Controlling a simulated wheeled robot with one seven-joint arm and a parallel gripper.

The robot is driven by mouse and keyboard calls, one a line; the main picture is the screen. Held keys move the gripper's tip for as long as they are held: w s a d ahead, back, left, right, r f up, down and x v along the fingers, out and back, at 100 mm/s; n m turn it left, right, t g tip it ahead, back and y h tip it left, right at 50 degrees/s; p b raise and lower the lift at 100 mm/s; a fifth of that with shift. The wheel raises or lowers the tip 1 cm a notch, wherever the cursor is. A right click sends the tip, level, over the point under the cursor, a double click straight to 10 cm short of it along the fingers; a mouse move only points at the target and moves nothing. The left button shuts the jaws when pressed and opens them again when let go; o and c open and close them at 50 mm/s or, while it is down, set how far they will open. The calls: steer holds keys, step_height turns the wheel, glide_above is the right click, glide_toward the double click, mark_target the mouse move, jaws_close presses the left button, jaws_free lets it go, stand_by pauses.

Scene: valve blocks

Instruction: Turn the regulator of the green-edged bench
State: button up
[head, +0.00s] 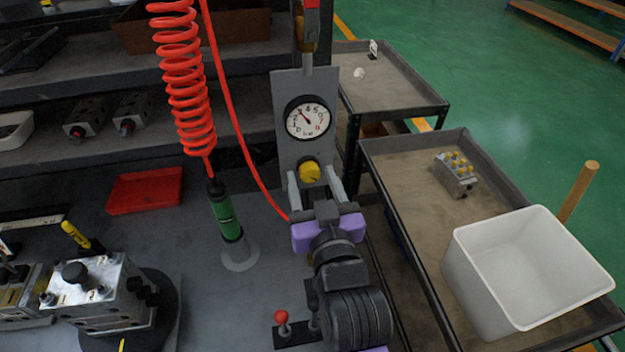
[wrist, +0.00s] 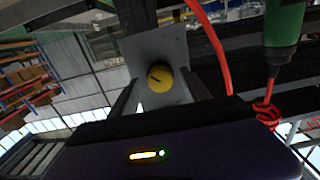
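The regulator is a grey upright plate (head: 291,95) with a round white dial gauge (head: 307,120) and a yellow knob (head: 310,172) below it. The gauge needle points up and left. The knob has a dark mark and also shows in the wrist view (wrist: 159,78), facing the camera. My gripper (head: 313,180) is open, with one finger on each side of the knob, low on the plate. In the wrist view the fingers (wrist: 163,82) stand apart with the knob between them. I cannot tell whether they touch it. No green edge shows on this bench.
A red coiled hose (head: 183,80) hangs left of the plate, above a green tool (head: 226,215). A metal valve block (head: 95,290) stands on the bench at left. A cart (head: 405,175) with a white bin (head: 525,265) stands at right.

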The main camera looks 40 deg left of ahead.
stand_by(0.4)
steer(key=m+p, duration=0.2)
steer(key=m, duration=0.1)
steer(key=m+p, duration=0.2)
steer(key=shift+r, duration=0.25)
steer(key=m+p, duration=0.2)
steer(key=m, duration=0.1)
steer(key=shift+s+d+f+m, duration=0.1)
steer(key=shift+f+m, duration=0.1)
steer(key=shift+m, duration=0.3)
steer(key=s+d+f+t+h+b, duration=0.1)
steer(key=s+d+f+h, duration=0.1)
steer(key=d, duration=0.7)
steer(key=s+d+f+m+t+h+b, duration=0.1)
steer(key=s+d+f, duration=0.3)
steer(key=d, duration=0.5)
steer(key=s+d+f+m+t+h+b, duration=0.1)
steer(key=s+d+f+h+b, duration=0.1)
steer(key=d, duration=0.7)
steer(key=shift+s+f+h, duration=0.5)
steer(key=shift+s+f, duration=0.6)
steer(key=shift+f, duration=0.35)
steer(key=shift+r+t, duration=0.1)
steer(key=shift+t, duration=0.2)
